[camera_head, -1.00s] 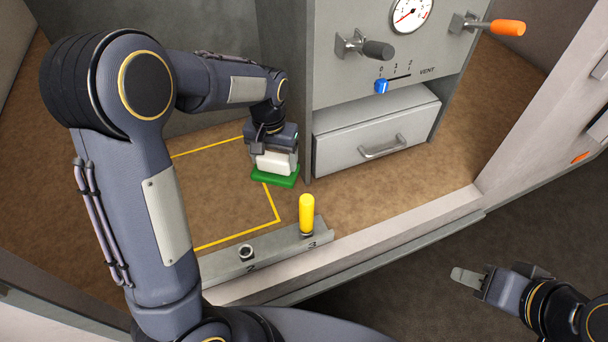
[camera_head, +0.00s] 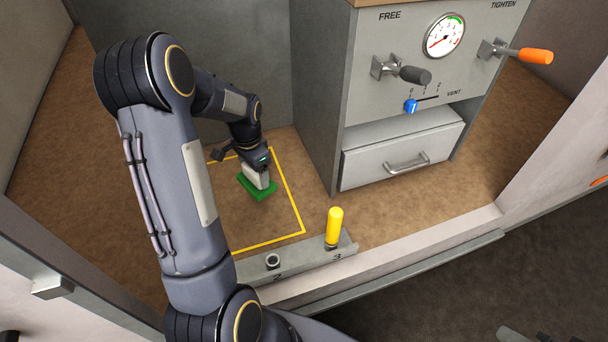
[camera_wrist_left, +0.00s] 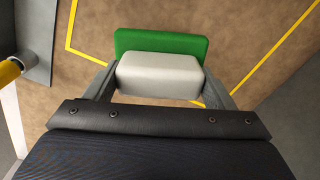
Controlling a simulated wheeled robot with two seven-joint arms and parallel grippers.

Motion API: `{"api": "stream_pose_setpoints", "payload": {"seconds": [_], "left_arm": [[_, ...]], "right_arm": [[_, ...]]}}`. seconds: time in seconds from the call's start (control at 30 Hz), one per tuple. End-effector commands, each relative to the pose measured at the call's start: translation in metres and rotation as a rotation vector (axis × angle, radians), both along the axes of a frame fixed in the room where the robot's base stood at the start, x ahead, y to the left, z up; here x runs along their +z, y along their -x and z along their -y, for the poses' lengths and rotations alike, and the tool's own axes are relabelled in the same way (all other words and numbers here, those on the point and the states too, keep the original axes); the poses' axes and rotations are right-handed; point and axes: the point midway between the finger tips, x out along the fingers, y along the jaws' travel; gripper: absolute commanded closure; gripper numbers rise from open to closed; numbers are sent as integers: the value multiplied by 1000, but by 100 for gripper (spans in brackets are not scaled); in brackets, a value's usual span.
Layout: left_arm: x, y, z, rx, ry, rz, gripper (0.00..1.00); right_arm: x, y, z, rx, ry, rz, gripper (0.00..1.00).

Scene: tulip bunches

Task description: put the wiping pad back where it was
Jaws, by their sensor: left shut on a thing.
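The wiping pad has a white grip block (camera_head: 256,177) on a green base (camera_head: 258,189). My left gripper (camera_head: 256,168) is shut on the white block, inside the yellow outlined area (camera_head: 299,208) on the brown floor. In the left wrist view the white block (camera_wrist_left: 159,75) sits between the two fingers, with the green base (camera_wrist_left: 160,42) beyond it. I cannot tell whether the green base touches the floor. My right gripper (camera_head: 512,334) shows only as a small grey part at the bottom edge; its jaws cannot be made out.
A grey cabinet (camera_head: 330,90) with a drawer (camera_head: 402,150), handles and a gauge stands right of the outline. A grey rail (camera_head: 300,262) with a yellow peg (camera_head: 334,226) lies along the front. The floor inside the outline is otherwise clear.

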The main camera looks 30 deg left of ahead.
Motion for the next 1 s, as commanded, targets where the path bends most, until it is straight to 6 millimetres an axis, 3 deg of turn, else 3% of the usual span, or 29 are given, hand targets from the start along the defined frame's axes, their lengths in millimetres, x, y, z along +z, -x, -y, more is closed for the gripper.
{"api": "stream_pose_setpoints", "payload": {"seconds": [0.3, 0.57, 0.6, 0.83, 1.0], "left_arm": [[0, -67, 58, -3, -1, 0, 44], [1, -109, 93, -1, -1, 0, 44], [-14, -106, 91, 3, -1, -3, 44], [-27, -106, 90, 3, -1, -1, 44], [-55, -105, 90, 3, -1, -3, 44]], "right_arm": [[6, 0, 0, 0, 0, 0, 64], [10, 0, 0, 0, 0, 0, 64], [-2, 0, 0, 0, 0, 1, 64], [-11, 0, 0, 0, 0, 0, 64], [-32, 0, 0, 0, 0, 0, 64]]}}
